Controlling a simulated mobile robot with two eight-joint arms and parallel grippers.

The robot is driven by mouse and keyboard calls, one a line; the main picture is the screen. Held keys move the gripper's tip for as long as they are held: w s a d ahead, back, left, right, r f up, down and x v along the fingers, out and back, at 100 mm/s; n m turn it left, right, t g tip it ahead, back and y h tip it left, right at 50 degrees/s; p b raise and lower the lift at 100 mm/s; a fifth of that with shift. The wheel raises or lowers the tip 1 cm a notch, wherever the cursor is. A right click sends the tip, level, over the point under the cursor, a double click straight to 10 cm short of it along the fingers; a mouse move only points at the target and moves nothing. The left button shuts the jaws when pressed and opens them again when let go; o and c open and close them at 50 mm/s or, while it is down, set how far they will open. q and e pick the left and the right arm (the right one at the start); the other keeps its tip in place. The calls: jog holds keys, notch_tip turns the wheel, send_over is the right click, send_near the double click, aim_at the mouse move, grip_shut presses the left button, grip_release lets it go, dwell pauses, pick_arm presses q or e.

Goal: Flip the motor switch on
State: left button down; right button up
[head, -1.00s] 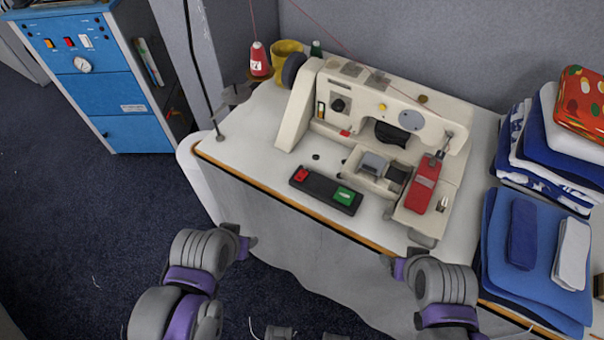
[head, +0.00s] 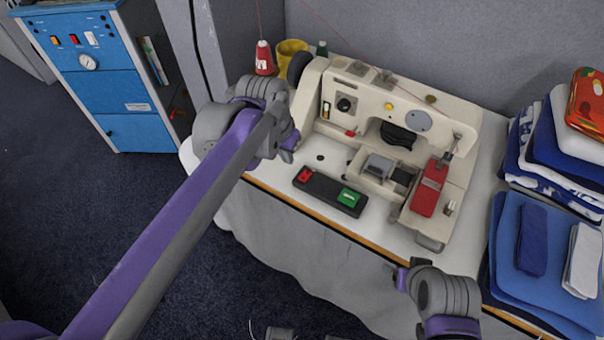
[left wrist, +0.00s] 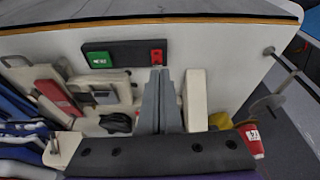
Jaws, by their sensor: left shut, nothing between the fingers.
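The motor switch is a black box (head: 327,187) at the front edge of the table, before the cream sewing machine (head: 365,108). It has a red button (head: 305,175) on its left and a green button (head: 348,197) on its right. In the left wrist view, the box (left wrist: 130,56) shows with green (left wrist: 98,60) and red (left wrist: 156,57) buttons. My left gripper (head: 289,154) is shut and empty, up and left of the box. In the left wrist view its fingertips (left wrist: 161,72) appear just below the red button; contact cannot be told. My right gripper (head: 390,268) is low, away from the box.
A red thread cone (head: 263,60) and yellow mug (head: 290,55) stand behind the machine's left end. Folded blue cloths (head: 525,250) lie at the right. A blue cabinet (head: 95,70) stands at the far left. The tabletop left of the box is mostly clear.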

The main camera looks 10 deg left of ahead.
aim_at(303, 178)
pick_arm(q)
jog(key=shift+m, duration=0.4)
jog(key=w, duration=0.1)
jog(key=w+d, duration=0.2)
jog(key=shift+w, duration=0.35)
jog(key=shift+g, duration=0.3)
jog(key=x, duration=0.8)
jog(key=s+b+x, duration=0.1)
jog(key=x, duration=0.4)
jog(key=shift+a+f, duration=0.1)
jog(key=shift+a, duration=0.1)
jog(key=shift+f, duration=0.35)
jog(key=shift+f, duration=0.1)
